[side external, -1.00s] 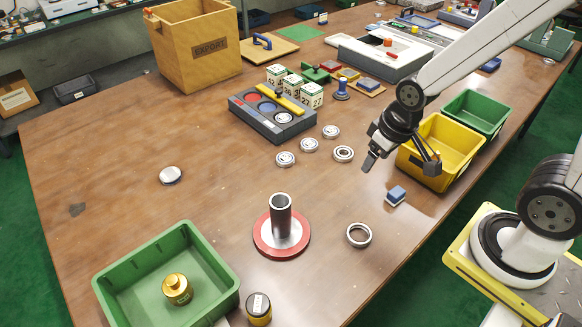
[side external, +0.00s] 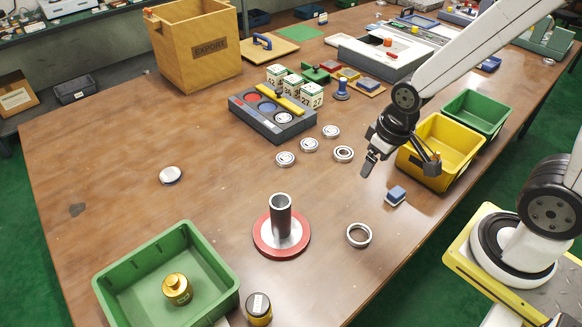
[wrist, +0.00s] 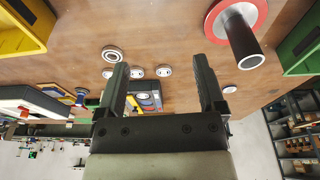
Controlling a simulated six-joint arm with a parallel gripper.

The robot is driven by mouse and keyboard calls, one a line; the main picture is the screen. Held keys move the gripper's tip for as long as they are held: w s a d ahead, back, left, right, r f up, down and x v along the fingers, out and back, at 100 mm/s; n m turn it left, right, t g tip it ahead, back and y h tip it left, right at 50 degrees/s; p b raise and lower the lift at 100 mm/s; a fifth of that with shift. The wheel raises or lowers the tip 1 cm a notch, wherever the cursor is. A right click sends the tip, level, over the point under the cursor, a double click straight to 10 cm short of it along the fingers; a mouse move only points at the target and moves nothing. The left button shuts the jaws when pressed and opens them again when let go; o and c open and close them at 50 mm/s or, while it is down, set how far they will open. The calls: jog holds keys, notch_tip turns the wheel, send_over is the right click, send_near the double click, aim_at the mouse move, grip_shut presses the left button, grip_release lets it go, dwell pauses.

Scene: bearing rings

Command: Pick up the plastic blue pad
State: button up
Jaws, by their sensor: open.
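A blue block with a white base (side external: 396,195) lies on the table nearer to me. I cannot tell for certain which is the plastic blue pad. My gripper (side external: 402,165) is open and empty, above the table close to the blue and white block and beside the yellow bin. In the wrist view my gripper (wrist: 160,65) shows both fingers spread with nothing held between them.
The yellow bin (side external: 416,162) and a green bin (side external: 481,111) stand along the right edge. Several bearing rings (side external: 343,154) lie left of the gripper. A grey tray (side external: 262,126) and a red-rimmed post (side external: 259,247) stand farther left. The left table area is largely clear.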

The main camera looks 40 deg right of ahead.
jog(key=f, duration=0.1)
jog(key=n+g+h, duration=0.5)
jog(key=n+h, duration=0.7)
jog(key=n, duration=0.3)
send_near(392, 196)
jog(key=s+d, duration=0.2)
jog(key=shift+s+d+f, duration=0.1)
jog(key=shift+s+f, duration=0.2)
jog(key=shift+w+d+f+n+t+h, duration=0.15)
jog(key=shift+w+f+n+t+h, duration=0.3)
jog(key=shift+f+n+t+h, duration=0.35)
jog(key=shift+x, duration=1.35)
jog(key=shift+x, duration=2.5)
jog(key=shift+w, duration=0.1)
